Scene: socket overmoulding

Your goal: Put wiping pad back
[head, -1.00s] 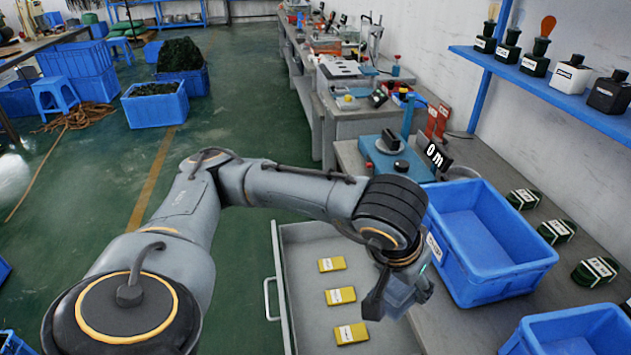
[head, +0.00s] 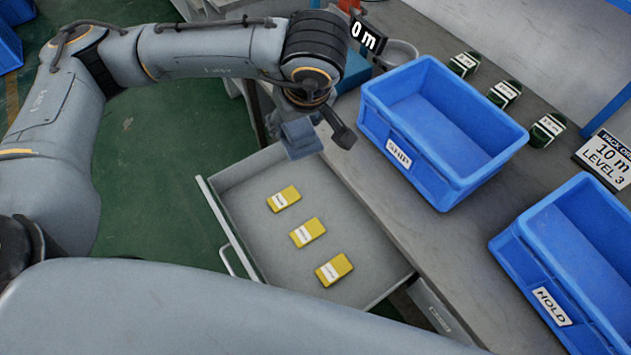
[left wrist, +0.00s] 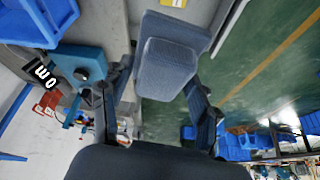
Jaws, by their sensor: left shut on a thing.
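The wiping pad, a grey-blue soft block (head: 300,139), is held between the fingers of my left gripper (head: 309,130). In the left wrist view the pad (left wrist: 168,66) sits between the two dark fingers (left wrist: 165,90) of that gripper. In the head view the pad hangs over the back edge of an open grey drawer (head: 240,205), near the workbench edge. The exact height above the drawer is hard to tell. My right gripper is not in view.
Three yellow labelled packs, one of them nearest the front (head: 334,269), lie in the drawer. A blue SHIP bin (head: 400,152) and a blue HOLD bin (head: 548,303) stand on the bench (head: 390,215). Dark green coils (head: 503,94) lie behind. Bare drawer floor surrounds the packs.

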